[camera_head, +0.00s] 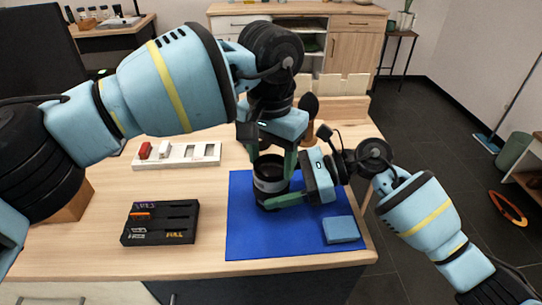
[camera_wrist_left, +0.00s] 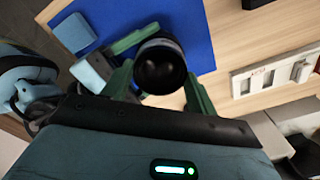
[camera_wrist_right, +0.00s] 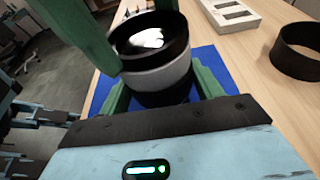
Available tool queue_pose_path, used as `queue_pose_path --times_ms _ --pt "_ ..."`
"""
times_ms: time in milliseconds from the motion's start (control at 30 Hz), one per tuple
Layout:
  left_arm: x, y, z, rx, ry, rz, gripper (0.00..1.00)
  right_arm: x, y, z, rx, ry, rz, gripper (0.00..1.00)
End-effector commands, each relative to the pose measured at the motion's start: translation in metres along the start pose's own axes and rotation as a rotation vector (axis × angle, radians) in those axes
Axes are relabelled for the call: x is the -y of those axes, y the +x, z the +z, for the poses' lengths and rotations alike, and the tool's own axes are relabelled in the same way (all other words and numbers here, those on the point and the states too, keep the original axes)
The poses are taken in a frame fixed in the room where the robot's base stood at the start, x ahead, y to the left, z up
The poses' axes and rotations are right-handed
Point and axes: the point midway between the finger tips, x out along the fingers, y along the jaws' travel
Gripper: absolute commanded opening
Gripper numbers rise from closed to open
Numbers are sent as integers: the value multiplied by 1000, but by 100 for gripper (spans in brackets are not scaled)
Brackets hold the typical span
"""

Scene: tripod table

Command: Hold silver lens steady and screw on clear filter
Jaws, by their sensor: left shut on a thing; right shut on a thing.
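The silver lens (camera_wrist_right: 160,75), black with a silver band, stands upright on the blue mat (camera_head: 242,243). It also shows in the head view (camera_head: 270,185) and from above in the left wrist view (camera_wrist_left: 161,68). My right gripper (camera_wrist_right: 160,92) is shut around its lower body from the side. My left gripper (camera_wrist_left: 160,88) comes from above, its fingers closed on the dark rim at the lens's top. The clear filter (camera_wrist_right: 150,38) seems to be this top rim with reflecting glass; its seam with the lens cannot be made out.
A light blue cloth (camera_head: 341,229) lies at the mat's right. A black slotted tray (camera_head: 160,222) stands left of the mat, and a white slotted tray (camera_head: 178,153) stands farther back. A black ring (camera_wrist_right: 297,50) stands on bare wood in the right wrist view.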

Motion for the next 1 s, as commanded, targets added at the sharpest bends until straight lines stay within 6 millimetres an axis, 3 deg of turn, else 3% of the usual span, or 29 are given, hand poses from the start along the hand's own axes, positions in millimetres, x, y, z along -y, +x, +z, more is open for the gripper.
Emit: queue_pose_path --times_ms 167,400,667,700,800,1000 --pt "3 4 1 8 37 -3 24 0 0 -2 -4 3 0 52" --pt "3 4 1 9 232 0 24 0 0 -2 -3 2 0 52" --pt "3 4 1 9 255 0 24 0 -1 -2 -3 2 0 52" --pt "3 4 1 9 255 0 60 0 -1 -2 -3 2 0 52" --pt "3 4 1 9 255 0 70 0 -1 -2 -3 2 -1 52" --pt "1 4 1 9 258 3 70 0 0 -2 -2 3 -2 52"
